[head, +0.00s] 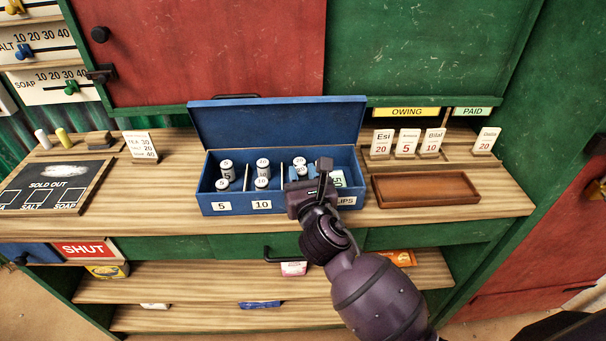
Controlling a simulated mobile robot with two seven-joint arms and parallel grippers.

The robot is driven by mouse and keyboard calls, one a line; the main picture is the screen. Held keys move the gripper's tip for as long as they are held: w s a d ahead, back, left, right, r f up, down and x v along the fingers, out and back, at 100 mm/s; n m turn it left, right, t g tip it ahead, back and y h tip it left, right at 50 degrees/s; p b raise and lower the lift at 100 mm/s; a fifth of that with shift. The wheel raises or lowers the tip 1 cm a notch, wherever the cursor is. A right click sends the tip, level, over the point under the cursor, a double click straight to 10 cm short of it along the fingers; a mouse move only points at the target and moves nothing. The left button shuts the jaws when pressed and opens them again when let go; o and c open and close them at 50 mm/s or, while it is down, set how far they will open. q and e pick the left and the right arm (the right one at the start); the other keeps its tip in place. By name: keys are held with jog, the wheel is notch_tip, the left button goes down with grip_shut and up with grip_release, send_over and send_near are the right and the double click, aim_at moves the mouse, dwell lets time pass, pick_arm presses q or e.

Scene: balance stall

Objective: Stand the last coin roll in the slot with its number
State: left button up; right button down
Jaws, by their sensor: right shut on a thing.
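The open blue cash box (235,207) stands on the counter with its lid up. Its front labels read 5 and 10; another is hidden behind my gripper, and the end of a SLIPS label shows. White coin rolls stand upright inside: a roll marked 5 (227,165) with another in front (222,185) at left, and a back roll (262,163) and front roll (261,183) in the middle. My right gripper (308,173) is over the right-hand part of the box, shut on a coin roll (301,170), mostly hidden by the fingers. Another roll top (299,160) shows just behind. My left gripper is out of view.
A brown wooden tray (425,188) and several name cards (407,143) stand to the right. A slate board (55,187), chalks and a price card (141,146) are at left. The counter's front strip is clear.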

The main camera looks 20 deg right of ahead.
jog(key=c, duration=0.8)
grip_release()
jog(key=shift+s+a+f+g, duration=0.15)
jog(key=shift+f+g, duration=0.15)
jog(key=shift+f, duration=0.65)
jog(key=shift+r, duration=0.6)
jog(key=s, duration=0.7)
jog(key=s+a+r+p, duration=0.1)
jog(key=s, duration=0.3)
jog(key=shift+s, duration=0.35)
jog(key=shift+s+d+f+m+g+y, duration=0.35)
jog(key=shift+s+d+f+m+g, duration=1.3)
jog(key=shift+f+m, duration=3)
jog(key=shift+s+d+f+m+g+y, duration=0.45)
jog(key=shift+s+d+f+m, duration=2.45)
jog(key=shift+m, duration=3.7)
jog(key=shift+s+d+f+m+g+y, duration=0.2)
jog(key=shift+s+d+f+m+g, duration=1)
jog(key=shift+s+f+m, duration=3.25)
